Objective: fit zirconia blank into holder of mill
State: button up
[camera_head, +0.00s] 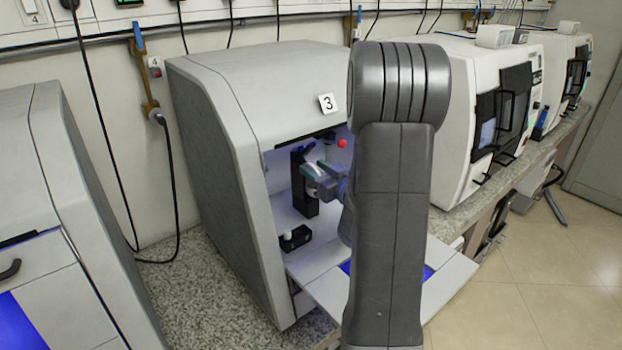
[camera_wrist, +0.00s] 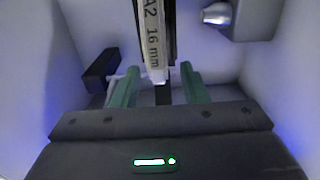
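The zirconia blank (camera_wrist: 153,40) is a pale disc seen edge-on in the wrist view, its rim marked "A2 16 mm". It stands upright at the dark holder (camera_wrist: 173,30) inside the mill (camera_head: 215,120) numbered 3. The holder also shows in the head view (camera_head: 304,195). I cannot tell whether the blank is fully seated. My gripper (camera_wrist: 160,82) has its two green fingers spread, with visible gaps between them and the blank's lower end. In the head view my gripper (camera_head: 318,172) is inside the mill's opening, partly hidden by my arm.
A dark block (camera_wrist: 100,70) stands left of the fingers, and a silver-tipped spindle housing (camera_wrist: 222,14) hangs at upper right. The mill's walls are close on both sides. Its lowered front door (camera_head: 450,278) juts out below my arm. Other machines (camera_head: 500,110) stand right.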

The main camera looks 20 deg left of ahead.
grip_shut()
jog(key=shift+r, duration=0.15)
